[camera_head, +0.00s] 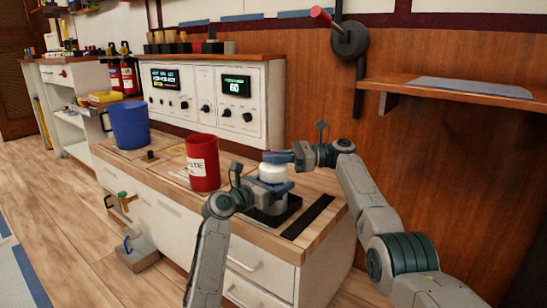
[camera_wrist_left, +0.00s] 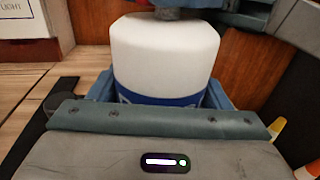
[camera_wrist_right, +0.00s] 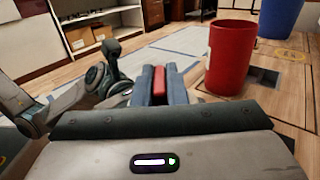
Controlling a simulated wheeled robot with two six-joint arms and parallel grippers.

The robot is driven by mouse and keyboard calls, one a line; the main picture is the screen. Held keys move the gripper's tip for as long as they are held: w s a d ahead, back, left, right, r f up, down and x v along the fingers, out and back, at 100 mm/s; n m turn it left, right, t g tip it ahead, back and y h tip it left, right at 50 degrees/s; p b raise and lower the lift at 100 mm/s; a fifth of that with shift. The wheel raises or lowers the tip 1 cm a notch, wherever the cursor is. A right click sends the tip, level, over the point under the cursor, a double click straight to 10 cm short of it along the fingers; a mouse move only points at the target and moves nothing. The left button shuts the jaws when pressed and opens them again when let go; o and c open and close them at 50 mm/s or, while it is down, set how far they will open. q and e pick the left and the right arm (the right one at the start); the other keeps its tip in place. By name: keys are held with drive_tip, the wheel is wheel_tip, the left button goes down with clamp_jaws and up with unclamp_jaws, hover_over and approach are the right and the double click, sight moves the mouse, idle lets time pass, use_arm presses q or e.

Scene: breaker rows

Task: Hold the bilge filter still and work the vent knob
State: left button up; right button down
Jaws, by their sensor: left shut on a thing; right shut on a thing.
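The bilge filter (camera_head: 271,174) is a white cylinder standing upright near the right end of the wooden-topped bench. In the left wrist view the white filter body (camera_wrist_left: 165,55) has a blue band low down. My left gripper (camera_head: 268,188) is shut on this body, with blue fingers on both sides. My right gripper (camera_head: 279,157) is above the filter, shut on the vent knob. In the right wrist view the red knob (camera_wrist_right: 160,80) shows between the two blue fingers. A dark stem (camera_wrist_left: 172,13) rises from the filter top; the fingers largely hide the knob.
A red bin (camera_head: 202,165) and a blue bucket (camera_head: 129,125) stand left of the filter on the bench (camera_head: 160,160). A white control panel (camera_head: 218,98) stands behind. A wall shelf (camera_head: 450,88) is at the upper right. A black strip (camera_head: 308,217) lies right of the filter.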

drive_tip(key=shift+f, duration=0.1)
drive_tip(key=c, duration=1.5)
unclamp_jaws()
drive_tip(key=shift+o, duration=0.2)
drive_tip(key=shift+d, duration=0.1)
drive_tip(key=w+d, duration=0.1)
drive_tip(key=d, duration=1.1)
